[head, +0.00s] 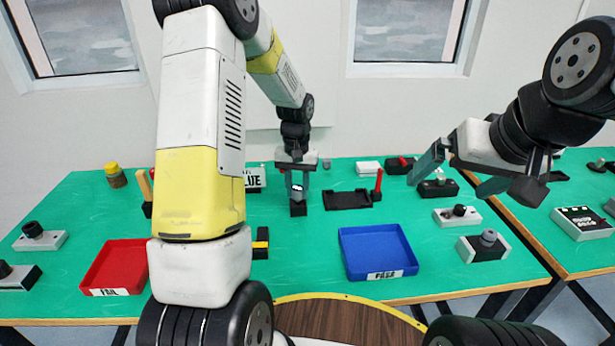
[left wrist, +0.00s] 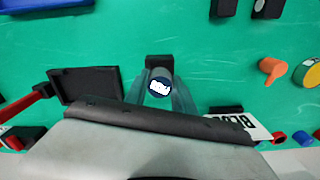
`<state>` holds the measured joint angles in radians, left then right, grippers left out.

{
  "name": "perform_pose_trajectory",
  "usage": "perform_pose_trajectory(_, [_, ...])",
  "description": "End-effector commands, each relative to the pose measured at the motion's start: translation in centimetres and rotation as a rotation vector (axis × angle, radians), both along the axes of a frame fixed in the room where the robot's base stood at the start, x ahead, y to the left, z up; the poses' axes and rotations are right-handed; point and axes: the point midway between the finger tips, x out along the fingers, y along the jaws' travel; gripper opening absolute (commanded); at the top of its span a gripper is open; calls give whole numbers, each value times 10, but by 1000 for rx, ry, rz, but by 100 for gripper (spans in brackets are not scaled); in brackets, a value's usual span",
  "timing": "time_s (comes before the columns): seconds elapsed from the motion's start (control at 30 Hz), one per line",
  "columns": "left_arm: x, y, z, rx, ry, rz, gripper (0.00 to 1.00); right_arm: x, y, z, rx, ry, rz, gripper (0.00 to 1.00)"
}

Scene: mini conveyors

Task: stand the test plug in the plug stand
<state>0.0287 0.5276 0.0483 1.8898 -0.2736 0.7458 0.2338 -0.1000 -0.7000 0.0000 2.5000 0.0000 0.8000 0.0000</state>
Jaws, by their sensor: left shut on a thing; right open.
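My left gripper (head: 297,187) is shut on the test plug (head: 297,189), seen low above the far middle of the green table. In the left wrist view the plug's round dark top with a white mark (left wrist: 159,87) sits between the fingers (left wrist: 160,95). A small black block, apparently the plug stand (head: 298,209), is directly below the fingers; its edge also shows just beyond the plug in the left wrist view (left wrist: 158,61). Whether the plug is in the block or above it I cannot tell. My right gripper (head: 458,178) is open and empty at the right.
A black tray (head: 347,201) lies close to the right of the left gripper, and a sign reading "BLUE" (head: 255,180) stands to its left. A red FAIL tray (head: 113,268) and a blue PASS tray (head: 378,252) are nearer. Grey devices (head: 483,246) sit at right.

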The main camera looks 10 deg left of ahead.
Motion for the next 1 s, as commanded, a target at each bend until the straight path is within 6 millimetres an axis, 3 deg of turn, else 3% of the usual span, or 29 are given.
perform_pose_trajectory(0.77, [0,0,-20,0,1,-1,0,0,0,0,0,0,0,100])
perform_pose_trajectory(0.8, [0,0,-19,0,0,-1,38,0,0,0,0,0,0,100])
perform_pose_trajectory(0.9, [0,0,-19,0,0,-1,56,0,0,0,0,0,0,100])
perform_pose_trajectory(1.0, [0,0,-19,0,0,-1,56,0,0,0,0,0,0,100])
